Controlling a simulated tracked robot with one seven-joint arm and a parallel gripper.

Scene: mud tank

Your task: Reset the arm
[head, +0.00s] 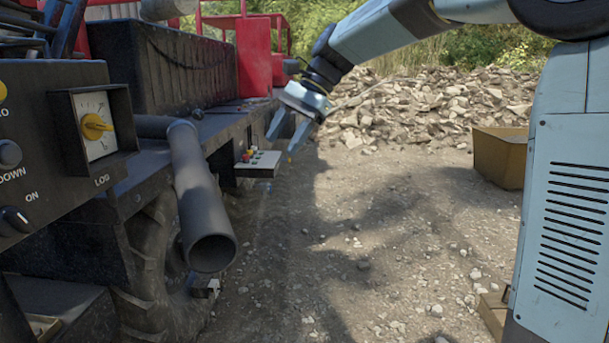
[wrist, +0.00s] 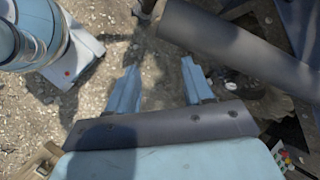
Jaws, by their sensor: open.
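My gripper (head: 282,143) hangs at the end of my raised arm, upper middle of the head view, pointing down. Its two pale blue fingers are spread and nothing is between them. In the wrist view, the open fingers (wrist: 160,70) stand apart over bare gravel. In the head view the gripper shows just above and right of a small control box with coloured buttons (head: 258,164). I cannot tell whether it touches the box.
A dark pipe (head: 199,190) juts from the vehicle at left; a dark pipe also crosses the wrist view's upper right (wrist: 240,48). A panel with a yellow dial (head: 97,126) is at far left. A tan bin (head: 500,157) stands right. Gravel between is open.

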